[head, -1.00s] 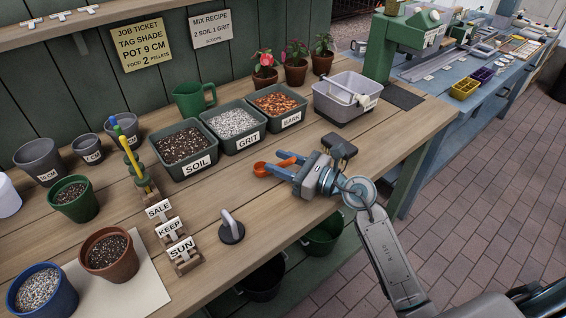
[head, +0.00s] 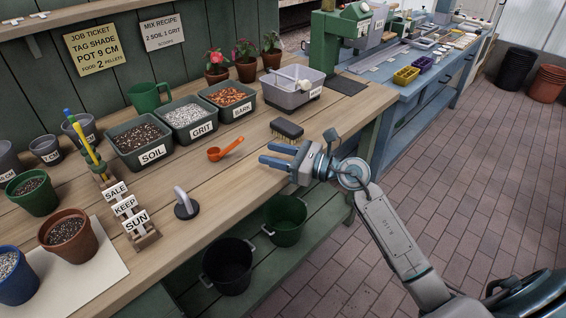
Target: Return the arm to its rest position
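My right gripper (head: 267,154) reaches in from the lower right over the front edge of the wooden bench (head: 240,195). Its two blue fingers point left and are apart, with nothing between them. The orange scoop (head: 225,150) lies on the bench to the left of the fingertips, clear of them. A dark brush (head: 287,130) lies just behind the gripper. My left gripper is not in view.
Tubs of soil (head: 140,138), grit (head: 188,117) and bark (head: 227,98) stand behind the scoop. A grey bin (head: 293,97) stands behind the brush. A grey-handled tool (head: 186,206) stands near the front edge. Brick floor (head: 450,180) at right is clear.

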